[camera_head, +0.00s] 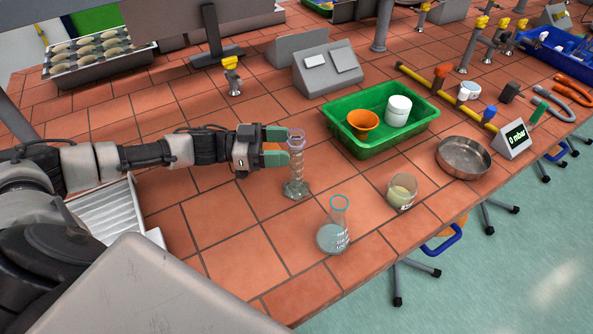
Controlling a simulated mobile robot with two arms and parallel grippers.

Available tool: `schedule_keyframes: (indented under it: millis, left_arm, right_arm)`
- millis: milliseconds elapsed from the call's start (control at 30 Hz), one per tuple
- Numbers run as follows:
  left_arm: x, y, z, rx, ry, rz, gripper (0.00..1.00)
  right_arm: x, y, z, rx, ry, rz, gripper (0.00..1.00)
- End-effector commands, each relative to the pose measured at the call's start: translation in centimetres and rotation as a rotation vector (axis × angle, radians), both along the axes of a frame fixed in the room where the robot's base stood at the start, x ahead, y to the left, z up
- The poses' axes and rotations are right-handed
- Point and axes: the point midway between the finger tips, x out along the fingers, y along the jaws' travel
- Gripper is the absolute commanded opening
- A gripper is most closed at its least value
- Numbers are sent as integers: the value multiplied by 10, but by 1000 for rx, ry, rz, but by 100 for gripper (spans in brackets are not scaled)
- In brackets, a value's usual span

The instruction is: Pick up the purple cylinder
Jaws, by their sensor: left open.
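The purple cylinder (296,174) is a clear measuring cylinder with a purple-tinted rim. It stands upright on its wide base on the tiled bench. My left gripper (281,146) reaches in from the left, level with the upper part of the cylinder. Its two green-tipped fingers are apart, with the cylinder's upper end at or just beyond their tips. I cannot tell whether the fingers touch the glass. My right gripper is out of view.
A conical flask (333,237) and a beaker (401,192) stand near the front edge. A green tray (371,152) holds an orange funnel and a white jar. A round metal dish (463,158) stands right. Tiles left of the flask are clear.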

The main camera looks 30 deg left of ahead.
Motion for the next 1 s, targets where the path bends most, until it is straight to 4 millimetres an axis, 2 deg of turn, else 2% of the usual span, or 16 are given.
schedule_keyframes:
  millis: [200, 333, 667, 1000]
  left_arm:
    - [15, -25, 10, -4, -1, -2, 63]
    - [24, -39, 7, -2, 0, -1, 63]
    - [27, -45, 4, 1, 0, 0, 63]
    - [27, -44, 4, 0, 1, 0, 11]
  right_arm:
    - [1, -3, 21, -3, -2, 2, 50]
    - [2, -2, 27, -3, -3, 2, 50]
    - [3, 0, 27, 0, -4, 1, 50]
    - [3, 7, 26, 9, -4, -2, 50]
